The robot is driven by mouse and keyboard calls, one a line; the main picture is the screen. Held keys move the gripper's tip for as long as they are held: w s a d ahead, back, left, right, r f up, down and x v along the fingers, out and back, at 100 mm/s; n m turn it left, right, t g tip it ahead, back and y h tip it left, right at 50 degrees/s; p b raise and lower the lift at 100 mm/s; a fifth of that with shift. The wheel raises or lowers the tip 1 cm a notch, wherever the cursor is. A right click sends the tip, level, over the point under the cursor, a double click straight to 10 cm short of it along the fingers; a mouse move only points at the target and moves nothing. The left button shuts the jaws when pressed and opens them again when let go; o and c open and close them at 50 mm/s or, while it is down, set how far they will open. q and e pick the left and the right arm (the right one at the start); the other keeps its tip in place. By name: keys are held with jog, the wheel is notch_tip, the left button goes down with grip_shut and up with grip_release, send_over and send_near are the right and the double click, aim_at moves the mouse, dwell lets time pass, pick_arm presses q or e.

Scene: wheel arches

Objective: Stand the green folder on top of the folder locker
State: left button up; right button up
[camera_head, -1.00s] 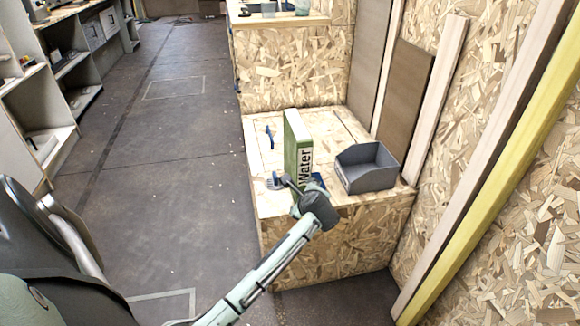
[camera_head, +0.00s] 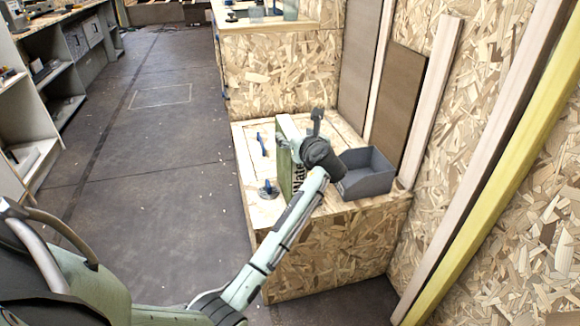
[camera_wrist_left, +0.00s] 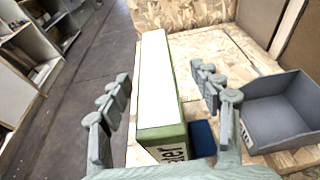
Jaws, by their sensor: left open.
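The green folder (camera_head: 285,158), with a white top and "Water" on its spine, stands upright on a low chipboard box (camera_head: 335,250) with a pale top. I cannot tell whether this box is the folder locker. My left gripper (camera_head: 312,125) is at the folder's upper part and hides much of its spine. In the left wrist view, the gripper's open fingers (camera_wrist_left: 161,110) are on either side of the folder (camera_wrist_left: 160,95), with gaps on both sides. The folder's lower part is hidden there. My right gripper is not in view.
A grey open bin (camera_head: 366,175) stands right of the folder. Blue fittings (camera_head: 268,190) are on the box top at left. A blue item (camera_wrist_left: 203,138) is close beside the folder. A chipboard wall bounds the right; the floor at left is clear.

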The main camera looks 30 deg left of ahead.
aim_at(290, 131)
pick_arm(q)
jog(key=x, duration=0.4)
jog(key=shift+s+a, duration=0.1)
jog(key=shift+s, duration=0.15)
jog(key=shift+w+a+f, duration=0.1)
jog(key=shift+w+a, duration=0.05)
jog(key=shift+c, duration=0.4)
jog(key=c, duration=0.5)
grip_shut()
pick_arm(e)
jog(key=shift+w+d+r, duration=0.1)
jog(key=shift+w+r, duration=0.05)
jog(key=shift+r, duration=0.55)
